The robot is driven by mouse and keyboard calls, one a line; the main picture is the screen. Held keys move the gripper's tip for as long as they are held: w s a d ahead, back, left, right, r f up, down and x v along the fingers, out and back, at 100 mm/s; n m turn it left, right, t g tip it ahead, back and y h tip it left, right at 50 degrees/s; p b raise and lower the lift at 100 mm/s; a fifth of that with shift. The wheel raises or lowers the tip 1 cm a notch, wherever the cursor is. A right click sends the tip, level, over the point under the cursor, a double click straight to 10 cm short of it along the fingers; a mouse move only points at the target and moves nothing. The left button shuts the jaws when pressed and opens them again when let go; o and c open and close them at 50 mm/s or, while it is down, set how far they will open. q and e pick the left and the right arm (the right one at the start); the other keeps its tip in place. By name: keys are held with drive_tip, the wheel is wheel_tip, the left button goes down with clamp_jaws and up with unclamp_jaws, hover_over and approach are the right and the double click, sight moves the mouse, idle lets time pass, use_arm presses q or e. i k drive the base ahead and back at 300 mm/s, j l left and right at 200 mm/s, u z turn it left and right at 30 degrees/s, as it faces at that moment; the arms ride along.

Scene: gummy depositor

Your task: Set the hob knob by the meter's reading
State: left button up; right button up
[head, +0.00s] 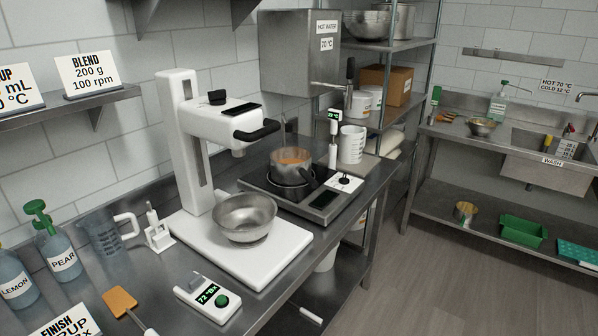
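The hob (268,193) is a black-topped unit on the steel counter. Its knob (344,181) is small and dark, on a white dial panel at the right; its exact setting is too small to read. A pot (291,173) with orange contents stands on the hob. A white meter (208,298) with a green button lies at the counter's front; its green display seems to read 72 °Bx. A thermometer (334,122) with a green display stands behind the hob, its reading too small to be sure of. Neither of my grippers is in view.
A white stand mixer (183,135) with a steel bowl (245,217) stands left of the hob. An orange spatula (120,301), a clear jug (101,236) and syrup bottles (56,253) are at the left. The floor (440,280) at right is clear.

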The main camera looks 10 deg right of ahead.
sight(344, 181)
drive_tip(key=i+l+u, duration=0.1)
drive_tip(key=l+u, duration=1.35)
